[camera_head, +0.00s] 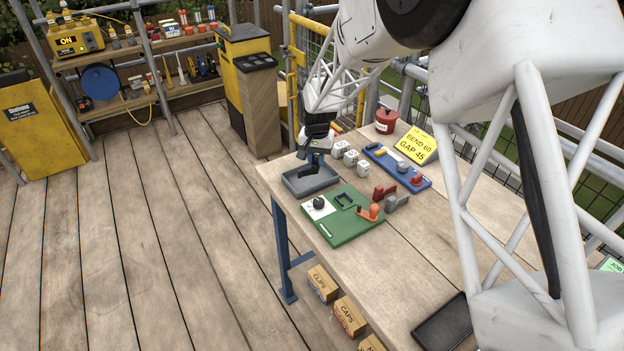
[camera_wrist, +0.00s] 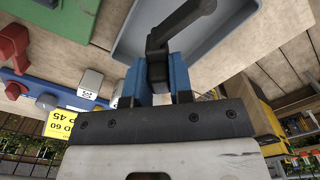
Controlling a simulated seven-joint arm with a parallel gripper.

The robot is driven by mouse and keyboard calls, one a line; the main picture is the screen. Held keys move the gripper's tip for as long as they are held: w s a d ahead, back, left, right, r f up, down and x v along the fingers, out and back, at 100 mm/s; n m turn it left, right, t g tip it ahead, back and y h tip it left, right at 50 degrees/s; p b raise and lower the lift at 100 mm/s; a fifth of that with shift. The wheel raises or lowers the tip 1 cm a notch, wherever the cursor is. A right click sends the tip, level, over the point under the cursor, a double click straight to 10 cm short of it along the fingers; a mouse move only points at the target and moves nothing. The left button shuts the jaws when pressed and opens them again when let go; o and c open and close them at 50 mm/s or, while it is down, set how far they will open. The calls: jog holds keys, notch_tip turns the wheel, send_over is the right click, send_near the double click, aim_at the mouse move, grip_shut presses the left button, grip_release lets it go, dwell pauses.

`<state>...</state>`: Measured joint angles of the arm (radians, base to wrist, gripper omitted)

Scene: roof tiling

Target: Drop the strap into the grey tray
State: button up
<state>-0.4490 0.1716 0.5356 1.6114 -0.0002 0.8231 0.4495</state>
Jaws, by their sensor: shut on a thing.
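My gripper (camera_head: 317,158) is at the left end of the workbench, over the grey tray (camera_head: 318,186). In the wrist view its blue fingers (camera_wrist: 166,82) are shut on the strap (camera_wrist: 182,22), a dark bent bar. The strap sticks out past the fingertips, with its bent end over the tray, whose pale floor also shows in the wrist view (camera_wrist: 232,32). In the head view the strap (camera_head: 306,172) hangs below the fingers, small and dark. Whether it touches the tray floor is hard to tell.
A green board (camera_head: 345,226) with an orange-handled tool lies in front of the tray. White blocks (camera_head: 350,158), a blue tool board (camera_head: 398,168), a red pot (camera_head: 386,121) and a yellow sign (camera_head: 416,146) stand to the right.

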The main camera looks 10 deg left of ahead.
jog(key=shift+f, duration=1.7)
jog(key=o, duration=0.8)
jog(key=shift+o, duration=0.2)
jog(key=shift+r, duration=0.15)
jog(key=shift+r, duration=3.75)
jog(key=shift+d, duration=0.1)
